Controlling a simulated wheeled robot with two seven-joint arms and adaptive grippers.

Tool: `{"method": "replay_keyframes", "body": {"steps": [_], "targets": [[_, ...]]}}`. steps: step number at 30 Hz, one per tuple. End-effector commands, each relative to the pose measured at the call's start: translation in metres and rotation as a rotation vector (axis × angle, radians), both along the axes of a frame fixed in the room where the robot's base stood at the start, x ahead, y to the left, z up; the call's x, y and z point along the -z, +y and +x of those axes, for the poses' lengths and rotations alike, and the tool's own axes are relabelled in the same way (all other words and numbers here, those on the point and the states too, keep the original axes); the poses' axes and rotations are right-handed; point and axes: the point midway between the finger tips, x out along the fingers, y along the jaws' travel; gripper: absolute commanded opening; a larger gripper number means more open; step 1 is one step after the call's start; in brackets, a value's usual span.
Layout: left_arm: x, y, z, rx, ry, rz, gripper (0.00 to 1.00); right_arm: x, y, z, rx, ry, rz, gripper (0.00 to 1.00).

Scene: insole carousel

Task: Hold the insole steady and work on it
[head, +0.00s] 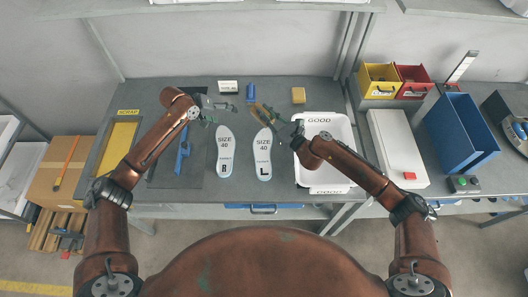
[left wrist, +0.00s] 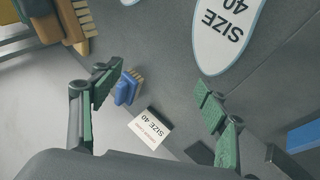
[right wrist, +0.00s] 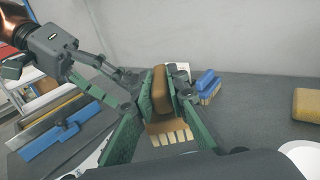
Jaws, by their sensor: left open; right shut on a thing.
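Two flat white insole shapes marked SIZE 40 lie side by side on the grey bench: R (head: 225,150) and L (head: 263,153). I cannot tell whether they are loose or printed. One also shows in the left wrist view (left wrist: 228,32). My left gripper (head: 219,112) is open and empty near the toe end of R; its fingers (left wrist: 155,105) stand wide apart. My right gripper (head: 271,116) is shut on a brown brush (right wrist: 161,92), with pale bristles (right wrist: 170,136) showing below, near the toe end of L.
A SIZE 40 card (head: 228,87), a blue brush (head: 251,93) and a yellow block (head: 298,95) stand at the back. A blue tool (head: 183,152) lies on the dark mat at left. The white GOOD tray (head: 345,178) is at right, the yellow SCRAP bin (head: 120,140) at left.

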Motion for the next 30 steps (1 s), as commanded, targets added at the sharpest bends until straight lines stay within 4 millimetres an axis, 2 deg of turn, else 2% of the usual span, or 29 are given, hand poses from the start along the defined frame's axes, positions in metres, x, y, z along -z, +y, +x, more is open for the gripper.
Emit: {"method": "replay_keyframes", "body": {"steps": [1,4,7,9,12,15,18,23,26,30], "targets": [[-0.003,-0.027,-0.014,0.044,0.048,0.024,0.68,-0.001,0.0,0.0,0.0,-0.001,0.001,0.0],[0.002,-0.067,-0.053,0.121,0.176,0.111,0.68,-0.001,0.0,0.0,0.0,-0.001,0.001,0.0],[0.005,-0.092,-0.097,0.179,0.301,0.235,0.68,-0.001,0.0,0.0,0.0,-0.001,0.001,0.0],[0.0,-0.108,-0.124,0.198,0.359,0.321,0.68,-0.001,0.0,0.0,0.0,-0.001,0.001,0.0],[-0.014,-0.133,-0.156,0.196,0.393,0.415,0.68,-0.001,0.0,0.0,0.0,-0.001,0.001,0.0],[-0.027,-0.152,-0.18,0.176,0.397,0.481,0.68,-0.001,0.0,0.0,0.0,-0.001,0.001,0.0],[-0.034,-0.161,-0.195,0.155,0.393,0.524,0.68,-0.001,0.0,0.0,0.0,-0.001,0.001,0.0],[-0.034,-0.166,-0.205,0.137,0.39,0.553,0.68,0.0,0.0,0.0,0.0,-0.001,0.001,0.0],[-0.025,-0.167,-0.205,0.135,0.39,0.552,0.68,-0.001,0.0,0.0,0.0,-0.001,0.001,0.0],[-0.002,-0.166,-0.205,0.136,0.391,0.552,0.68,-0.001,0.0,0.0,0.0,-0.001,0.001,0.0]]}}
